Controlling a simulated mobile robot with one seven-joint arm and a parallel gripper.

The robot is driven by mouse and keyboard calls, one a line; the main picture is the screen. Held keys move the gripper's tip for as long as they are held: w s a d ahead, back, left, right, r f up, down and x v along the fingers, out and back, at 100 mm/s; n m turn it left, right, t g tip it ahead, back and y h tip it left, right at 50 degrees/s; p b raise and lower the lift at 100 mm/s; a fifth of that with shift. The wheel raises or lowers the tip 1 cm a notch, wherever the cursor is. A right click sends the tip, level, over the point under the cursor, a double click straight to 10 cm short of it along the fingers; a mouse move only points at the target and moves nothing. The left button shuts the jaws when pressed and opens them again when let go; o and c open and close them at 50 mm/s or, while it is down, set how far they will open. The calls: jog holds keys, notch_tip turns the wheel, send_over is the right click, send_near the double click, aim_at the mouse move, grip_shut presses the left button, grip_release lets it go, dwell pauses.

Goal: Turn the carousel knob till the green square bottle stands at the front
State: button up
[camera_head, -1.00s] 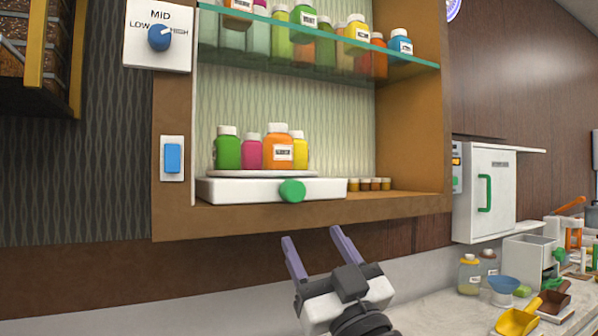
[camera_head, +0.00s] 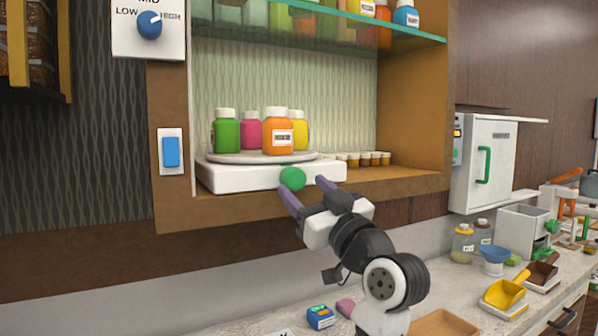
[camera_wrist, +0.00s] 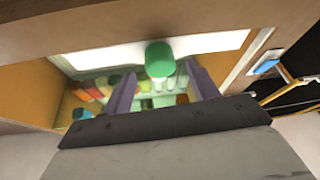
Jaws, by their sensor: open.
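The carousel (camera_head: 240,158) is a round plate on a white base (camera_head: 235,178) on the cabinet's lower shelf. The green knob (camera_head: 292,178) is on the base's front. The orange bottle (camera_head: 278,133) stands at the front of the plate. The green square bottle (camera_head: 226,133) stands at the left, with a pink bottle (camera_head: 249,132) and a yellow bottle (camera_head: 299,132) farther back. My gripper (camera_head: 304,190) is open just in front of the knob. In the wrist view the knob (camera_wrist: 159,60) shows between and beyond the fingers; I cannot tell whether they touch it.
Small brown-yellow jars (camera_head: 366,159) stand on the shelf right of the base. A glass shelf (camera_head: 330,15) with more bottles is above. The cabinet's wooden front edge (camera_head: 230,215) runs below the base. A blue switch (camera_head: 171,152) is at left.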

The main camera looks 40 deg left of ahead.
aim_at(298, 182)
jog(key=shift+p+x, duration=0.4)
jog(key=shift+x, duration=1.15)
jog(key=c, duration=1)
